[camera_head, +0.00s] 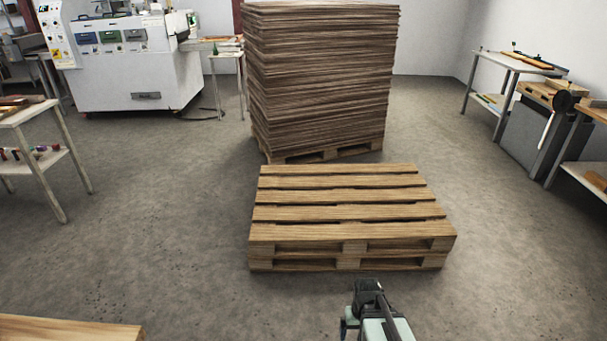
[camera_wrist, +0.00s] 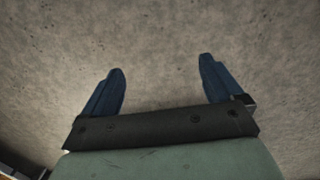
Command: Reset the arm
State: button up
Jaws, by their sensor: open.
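My gripper shows in the wrist view (camera_wrist: 160,78) with its two blue fingers spread apart. Nothing is between them, and only grey concrete floor lies beyond. In the head view part of my arm shows at the bottom, right of centre, in front of the wooden pallets (camera_head: 345,230). The fingers cannot be made out there. My arm is apart from the pallets in the picture.
A tall stack of brown boards (camera_head: 318,80) stands on a pallet behind the empty pallets. A white machine (camera_head: 135,65) is at the back left. Workbenches (camera_head: 500,62) line the right side. A wooden surface (camera_head: 65,328) is at the lower left. Floor is clear around the pallets.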

jog(key=s+f+g, duration=0.3)
jog(key=s+f, duration=0.5)
jog(key=s, duration=0.5)
jog(key=s+f+g, duration=0.3)
jog(key=s+f, duration=0.6)
jog(key=s, duration=0.5)
dwell(0.4)
